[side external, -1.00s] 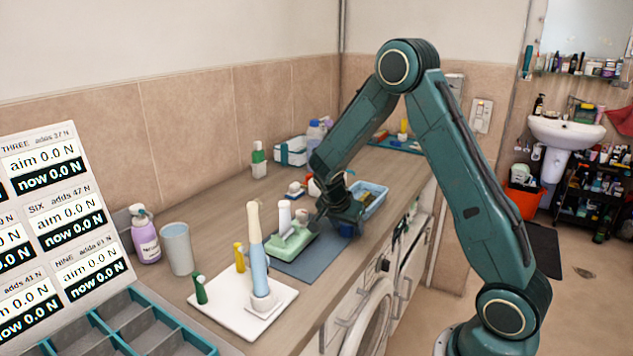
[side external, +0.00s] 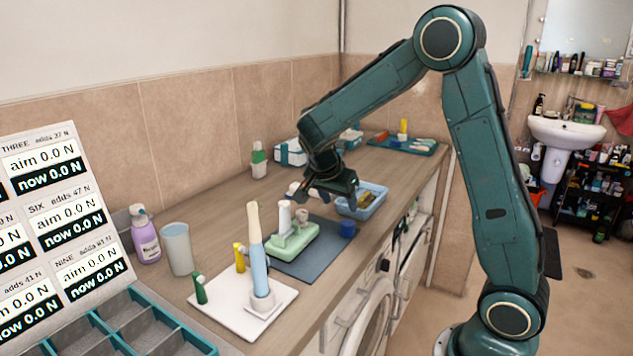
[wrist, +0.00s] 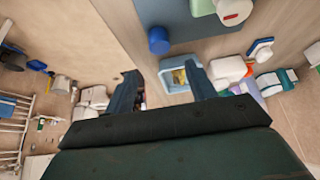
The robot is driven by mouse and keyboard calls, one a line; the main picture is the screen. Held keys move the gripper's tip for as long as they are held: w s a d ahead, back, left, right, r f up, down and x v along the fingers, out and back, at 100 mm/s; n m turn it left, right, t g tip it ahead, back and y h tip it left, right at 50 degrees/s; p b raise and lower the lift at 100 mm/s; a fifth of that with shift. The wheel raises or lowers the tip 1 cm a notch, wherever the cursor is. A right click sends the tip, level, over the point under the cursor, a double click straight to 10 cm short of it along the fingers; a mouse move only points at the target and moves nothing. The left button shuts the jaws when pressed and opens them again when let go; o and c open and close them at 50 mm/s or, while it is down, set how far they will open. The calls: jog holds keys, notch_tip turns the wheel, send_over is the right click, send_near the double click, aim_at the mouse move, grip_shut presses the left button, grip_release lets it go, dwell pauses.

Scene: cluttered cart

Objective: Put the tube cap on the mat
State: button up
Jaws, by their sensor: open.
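A small blue cylinder, which looks like the tube cap (side external: 347,229), stands on the far right corner of the grey-blue mat (side external: 307,263). In the wrist view the cap (wrist: 159,42) sits at the mat's edge (wrist: 193,28), apart from my fingers. My gripper (side external: 326,203) is open above the counter behind the mat, higher than the cap. In the wrist view my gripper (wrist: 162,88) has its fingers spread with nothing held between them.
A pale green holder (side external: 292,243) stands on the mat's left part. A blue tray (side external: 374,205) with small items lies behind the cap. A white tray (side external: 225,307) holds a tall blue-and-cream toothbrush-like object (side external: 257,255). Bottles and a grey cup (side external: 178,250) stand left.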

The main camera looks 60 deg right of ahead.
jog(key=shift+v, duration=1.05)
jog(key=s+a+r+n+t+y, duration=0.2)
jog(key=s+a+r+n+y, duration=0.1)
jog(key=s+a+n, duration=0.5)
jog(key=s+a+r+n+t+y, duration=0.3)
jog(key=s+a+r+n, duration=0.3)
jog(key=s+a+n, duration=0.2)
jog(key=s+n, duration=0.2)
jog(key=s, duration=0.2)
jog(key=shift+s+a+t, duration=0.25)
jog(key=shift+a+t, duration=0.05)
